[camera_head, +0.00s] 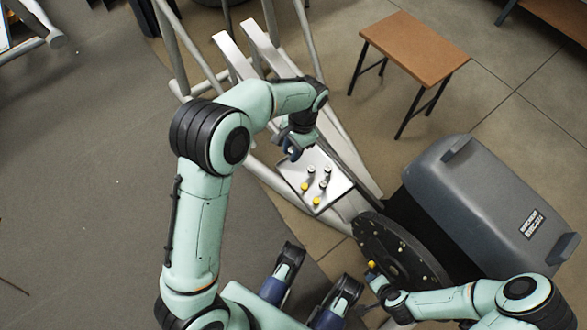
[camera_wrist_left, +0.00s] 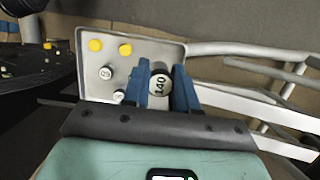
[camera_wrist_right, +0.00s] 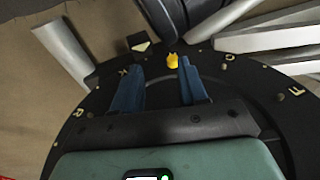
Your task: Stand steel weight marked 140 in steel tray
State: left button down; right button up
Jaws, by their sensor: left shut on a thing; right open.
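The steel weight marked 140 (camera_wrist_left: 160,84) is a short cylinder between the blue fingers of my left gripper (camera_wrist_left: 160,78). In the left wrist view its marked end faces the camera, over the right part of the steel tray (camera_wrist_left: 150,50). I cannot tell whether it touches the tray floor. In the head view my left gripper (camera_head: 292,152) is at the far-left corner of the tray (camera_head: 337,186), and the weight is not clear there. My right gripper (camera_wrist_right: 163,80) is open and empty above a dark lettered disc (camera_wrist_right: 240,88).
Other steel weights (camera_wrist_left: 106,72) and two yellow-topped pieces (camera_wrist_left: 125,49) stand in the tray. A yellow piece (camera_wrist_right: 172,61) is on the disc near my right fingertips. Metal frame bars surround the tray. A grey casing (camera_head: 485,195) and a wooden stool (camera_head: 415,48) stand to the right.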

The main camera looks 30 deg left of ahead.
pick_arm(q)
jog(key=b+x, duration=0.1)
jog(key=x, duration=0.2)
jog(key=w+b+x, duration=0.1)
jog(key=x, duration=0.3)
jog(key=w+d+x, duration=0.1)
jog(key=x, duration=0.3)
jog(key=shift+w+f+b, duration=0.25)
jog(key=shift+f+b, duration=0.1)
jog(key=shift+b, duration=0.05)
jog(key=c, duration=0.9)
grip_release()
jog(key=shift+r, duration=0.1)
pick_arm(e)
jog(key=s+d+f+g, duration=0.1)
jog(key=s+f, duration=0.3)
jog(key=f, duration=0.1)
jog(key=shift+d+g, duration=0.15)
jog(key=shift+g, duration=0.15)
jog(key=shift+w+f, duration=0.1)
pick_arm(q)
jog(key=p+v, duration=0.3)
jog(key=v, duration=0.9)
pick_arm(e)
jog(key=w+a+r+t, duration=0.1)
jog(key=w+r, duration=0.3)
jog(key=r, duration=0.1)
jog(key=shift+t, duration=0.3)
